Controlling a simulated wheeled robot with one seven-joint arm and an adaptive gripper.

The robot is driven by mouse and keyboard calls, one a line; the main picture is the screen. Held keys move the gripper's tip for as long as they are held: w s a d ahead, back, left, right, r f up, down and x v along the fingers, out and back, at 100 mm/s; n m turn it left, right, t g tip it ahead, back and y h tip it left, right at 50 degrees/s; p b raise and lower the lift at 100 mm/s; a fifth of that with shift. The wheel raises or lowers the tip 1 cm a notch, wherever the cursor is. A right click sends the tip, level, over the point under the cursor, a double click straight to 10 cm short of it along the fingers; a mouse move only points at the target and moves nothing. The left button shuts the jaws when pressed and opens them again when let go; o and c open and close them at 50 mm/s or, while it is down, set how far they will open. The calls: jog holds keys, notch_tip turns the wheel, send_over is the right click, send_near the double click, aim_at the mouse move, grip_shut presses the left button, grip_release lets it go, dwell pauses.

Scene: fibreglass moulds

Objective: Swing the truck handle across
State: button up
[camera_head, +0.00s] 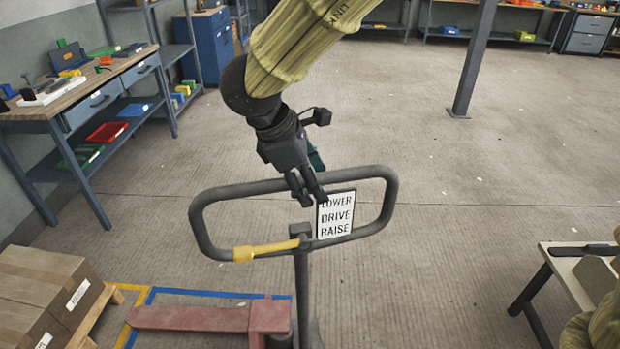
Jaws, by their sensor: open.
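The truck handle (208,238) is a dark rounded loop on an upright post, in the middle of the head view. A yellow lever (262,249) sits on its lower left bar. A white sign (336,214) reading LOWER, DRIVE, RAISE shows inside the loop. The red truck fork (190,318) lies low at the lower left. My gripper (312,197) points down at the handle's upper bar, near its middle. It is open. Its fingers overlap the bar and the sign's top left corner in the picture; I cannot tell whether they touch the bar.
Cardboard boxes (45,290) on a pallet stand at the lower left, by blue and yellow floor tape (215,292). A workbench (90,98) stands at the left. A table (572,280) is at the lower right. A post (474,60) rises behind. The floor behind the handle is clear.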

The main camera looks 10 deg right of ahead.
notch_tip(320, 180, up, 20)
jog(key=s+a+p, duration=0.2)
jog(key=p, duration=0.3)
dwell(1.1)
